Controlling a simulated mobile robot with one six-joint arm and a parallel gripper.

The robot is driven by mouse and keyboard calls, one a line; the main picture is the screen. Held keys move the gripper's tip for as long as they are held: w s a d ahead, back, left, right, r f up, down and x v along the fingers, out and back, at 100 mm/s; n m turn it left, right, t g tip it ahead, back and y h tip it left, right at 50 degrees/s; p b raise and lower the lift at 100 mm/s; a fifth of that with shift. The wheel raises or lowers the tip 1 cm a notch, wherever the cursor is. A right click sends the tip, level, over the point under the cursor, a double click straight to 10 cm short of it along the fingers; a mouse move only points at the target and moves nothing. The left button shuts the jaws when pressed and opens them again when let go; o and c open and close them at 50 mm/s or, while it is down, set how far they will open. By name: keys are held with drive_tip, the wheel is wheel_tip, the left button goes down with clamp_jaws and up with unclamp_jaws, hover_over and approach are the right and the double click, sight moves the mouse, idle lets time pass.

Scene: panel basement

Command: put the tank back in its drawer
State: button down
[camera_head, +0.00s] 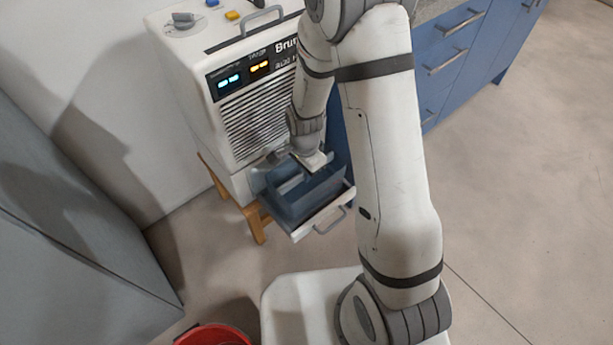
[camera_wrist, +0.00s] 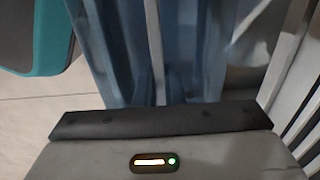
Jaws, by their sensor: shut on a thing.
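The tank (camera_head: 318,186) is a blue-grey, see-through open box at the foot of the white dehumidifier (camera_head: 262,118). The pulled-out drawer (camera_head: 322,223), with a white front and grey handle, shows under and in front of it. My gripper (camera_head: 312,163) points down and is shut on the tank, at a thin bar across its top. In the wrist view the tank (camera_wrist: 205,50) fills the upper middle, with the pale bar running between the fingers (camera_wrist: 160,88). The tank is over the drawer; I cannot tell whether it rests on the drawer floor. My arm hides part of the machine.
The dehumidifier stands on a wooden stool (camera_head: 258,222). Blue cabinets (camera_head: 455,50) stand at right and a grey cabinet (camera_head: 70,250) at left. A red bucket (camera_head: 213,335) is at the bottom edge. The floor at right is clear.

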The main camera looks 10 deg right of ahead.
drive_tip(key=shift+f, duration=0.6)
drive_tip(key=shift+f, duration=0.2)
drive_tip(key=c, duration=1.5)
unclamp_jaws()
